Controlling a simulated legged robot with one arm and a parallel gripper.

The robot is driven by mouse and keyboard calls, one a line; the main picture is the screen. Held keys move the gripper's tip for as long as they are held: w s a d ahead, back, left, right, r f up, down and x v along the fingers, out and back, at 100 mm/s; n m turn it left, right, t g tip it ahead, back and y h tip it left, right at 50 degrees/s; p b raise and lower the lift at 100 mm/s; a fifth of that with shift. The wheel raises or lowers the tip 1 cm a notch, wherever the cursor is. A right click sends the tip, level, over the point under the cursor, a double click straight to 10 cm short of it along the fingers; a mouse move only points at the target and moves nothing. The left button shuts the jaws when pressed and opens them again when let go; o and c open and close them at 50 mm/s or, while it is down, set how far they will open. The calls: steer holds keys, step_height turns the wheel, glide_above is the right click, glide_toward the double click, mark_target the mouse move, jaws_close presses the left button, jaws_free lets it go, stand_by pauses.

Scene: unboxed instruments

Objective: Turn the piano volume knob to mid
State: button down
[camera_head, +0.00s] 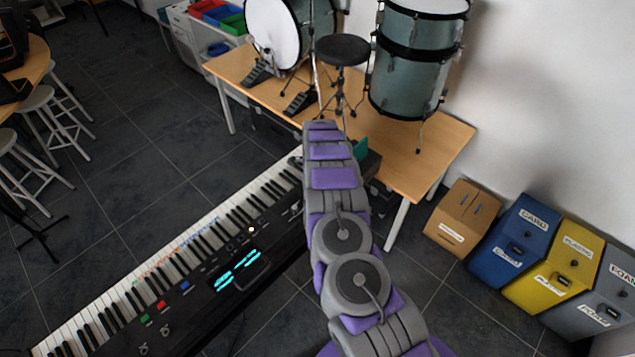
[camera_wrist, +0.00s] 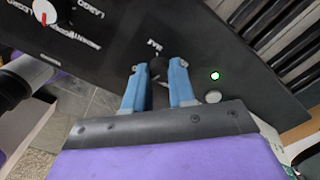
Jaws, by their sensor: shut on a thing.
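The piano (camera_head: 205,278) runs diagonally across the lower left of the head view, with lit cyan displays and coloured buttons on its black panel. In the wrist view, its black panel (camera_wrist: 115,45) fills the upper part. My gripper (camera_wrist: 159,67) has its blue fingers shut on a small dark knob (camera_wrist: 157,71). A small white label sits just above this knob, too blurred to read surely. The knob's pointer is hidden, so its setting cannot be told. In the head view my arm covers the far end of the piano and hides the gripper.
In the wrist view, a white dial with a red mark (camera_wrist: 44,12) is upper left, and a green light (camera_wrist: 215,75) and pale button (camera_wrist: 212,97) are right of the fingers. A wooden table (camera_head: 420,165) with drums stands beyond; bins (camera_head: 515,240) are right.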

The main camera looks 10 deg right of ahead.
steer(key=shift+w+a+r+m+p, duration=0.1)
steer(key=shift+m+p, duration=0.75)
steer(key=shift+m, duration=1.15)
steer(key=c, duration=0.9)
jaws_free()
steer(key=shift+c, duration=0.2)
step_height(320, 180, up, 17)
steer(key=shift+a+r, duration=0.1)
steer(key=shift+a, duration=0.05)
